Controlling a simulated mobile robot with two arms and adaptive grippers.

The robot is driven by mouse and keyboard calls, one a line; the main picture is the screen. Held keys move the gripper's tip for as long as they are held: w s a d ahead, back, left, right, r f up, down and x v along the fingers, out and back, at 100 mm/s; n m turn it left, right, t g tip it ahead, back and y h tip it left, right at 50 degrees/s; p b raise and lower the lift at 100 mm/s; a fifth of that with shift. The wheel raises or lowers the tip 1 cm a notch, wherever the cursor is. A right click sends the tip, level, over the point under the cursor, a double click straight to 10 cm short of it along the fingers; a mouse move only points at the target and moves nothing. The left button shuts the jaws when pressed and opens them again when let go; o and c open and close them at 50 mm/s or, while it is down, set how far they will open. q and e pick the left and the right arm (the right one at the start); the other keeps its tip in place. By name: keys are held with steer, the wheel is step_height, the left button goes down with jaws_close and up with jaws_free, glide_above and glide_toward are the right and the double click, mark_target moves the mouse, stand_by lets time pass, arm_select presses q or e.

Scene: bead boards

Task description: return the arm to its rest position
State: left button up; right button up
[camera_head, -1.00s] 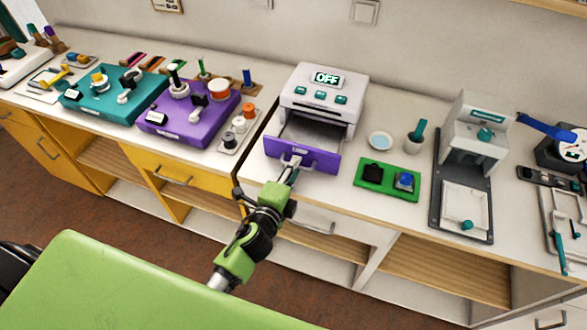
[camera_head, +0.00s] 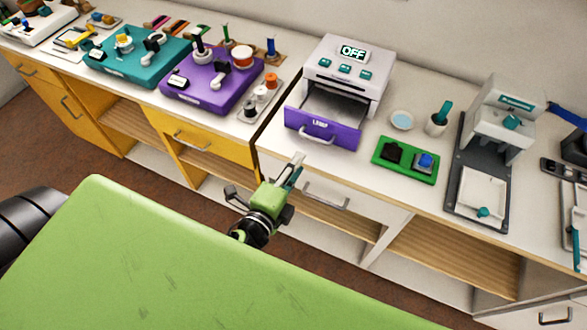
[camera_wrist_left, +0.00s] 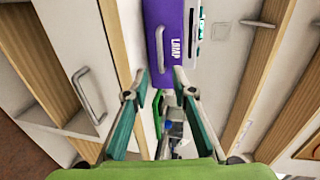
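My left gripper (camera_head: 264,177) is open and empty, in front of the counter and below its top edge. Its two teal fingers stand apart in the left wrist view (camera_wrist_left: 159,80). The white machine (camera_head: 345,75) reads OFF, and its purple drawer (camera_head: 322,129), marked LAMP, is pulled out. The drawer front also shows beyond the fingertips in the left wrist view (camera_wrist_left: 165,35). A clear gap lies between gripper and drawer handle in the head view. My right gripper is not in view.
A white cabinet drawer (camera_head: 279,172) and open shelves lie close behind the gripper. A green tray (camera_head: 405,160) and a grey-based press (camera_head: 480,180) stand right of the machine. Purple (camera_head: 208,97) and teal (camera_head: 132,68) boards stand left. Floor shows in front of the cabinets.

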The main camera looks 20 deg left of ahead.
arm_select(q)
steer(key=shift+s+r, duration=0.2)
steer(key=shift+s, duration=0.45)
steer(key=shift+f, duration=0.1)
steer(key=s+f+n+g, duration=0.3)
steer(key=s+f, duration=0.1)
steer(key=f, duration=0.7)
steer(key=s+f+n+g, duration=0.2)
steer(key=s+f, duration=0.2)
steer(key=f, duration=0.6)
steer(key=s+f+n+g, duration=0.3)
steer(key=s+f, duration=0.1)
steer(key=f, duration=0.7)
steer(key=s+a+f+n+g, duration=0.3)
steer(key=s+f, duration=0.5)
steer(key=s, duration=0.4)
steer(key=s+a+f+n+g, duration=0.3)
steer(key=s+f+n, duration=0.2)
steer(key=s, duration=0.7)
step_height(320, 180, down, 3)
steer(key=shift+r+g+y, duration=0.1)
steer(key=shift+g+y, duration=0.2)
